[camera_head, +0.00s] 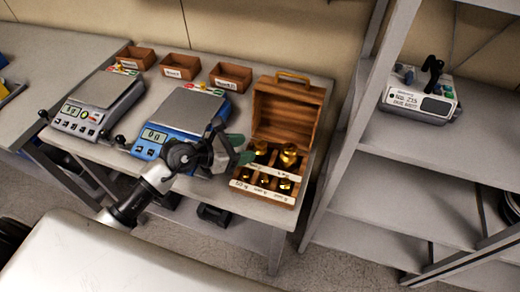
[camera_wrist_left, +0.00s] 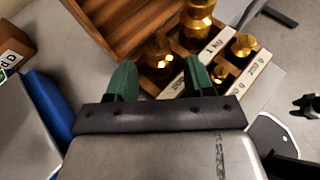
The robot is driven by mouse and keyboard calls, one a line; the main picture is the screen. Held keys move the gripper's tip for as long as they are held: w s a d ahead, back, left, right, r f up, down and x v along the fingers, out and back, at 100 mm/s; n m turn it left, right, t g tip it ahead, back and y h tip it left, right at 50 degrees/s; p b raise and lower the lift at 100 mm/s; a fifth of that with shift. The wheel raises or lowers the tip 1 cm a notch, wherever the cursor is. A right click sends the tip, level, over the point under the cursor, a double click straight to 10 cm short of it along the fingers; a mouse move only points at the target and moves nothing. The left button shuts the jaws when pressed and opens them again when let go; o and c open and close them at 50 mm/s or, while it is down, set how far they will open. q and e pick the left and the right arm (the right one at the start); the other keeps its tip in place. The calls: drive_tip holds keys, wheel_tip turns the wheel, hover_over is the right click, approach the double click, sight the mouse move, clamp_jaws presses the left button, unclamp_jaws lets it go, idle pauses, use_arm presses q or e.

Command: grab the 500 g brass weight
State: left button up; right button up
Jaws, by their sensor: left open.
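An open wooden box (camera_head: 287,108) on the table holds several brass weights in compartments with pale labels. A brass weight in the back left compartment (camera_wrist_left: 158,52), probably the 500 g one, lies beyond my left gripper's fingers in the left wrist view. A bigger brass weight (camera_head: 289,154) stands to its right, near a label that seems to read 1 kg; it also shows in the left wrist view (camera_wrist_left: 198,22). My left gripper (camera_head: 240,150) is open and empty at the box's left side, its green fingertips pointing at the compartments.
A blue scale (camera_head: 180,125) stands left of the box, and a grey scale (camera_head: 98,100) stands farther left. Small wooden trays (camera_head: 180,67) line the table's back. A grey shelf (camera_head: 430,150) with a white device (camera_head: 420,97) stands close on the right.

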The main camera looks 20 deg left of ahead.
sight(265, 145)
use_arm(q)
drive_tip(key=p+x, duration=0.1)
drive_tip(key=x, duration=0.7)
drive_tip(key=shift+w+a+r+p, duration=0.1)
drive_tip(key=shift+r+p, duration=0.05)
drive_tip(key=shift+p, duration=0.15)
drive_tip(key=shift+a, duration=0.1)
drive_tip(key=shift+c, duration=0.2)
drive_tip(key=shift+r, duration=0.1)
clamp_jaws()
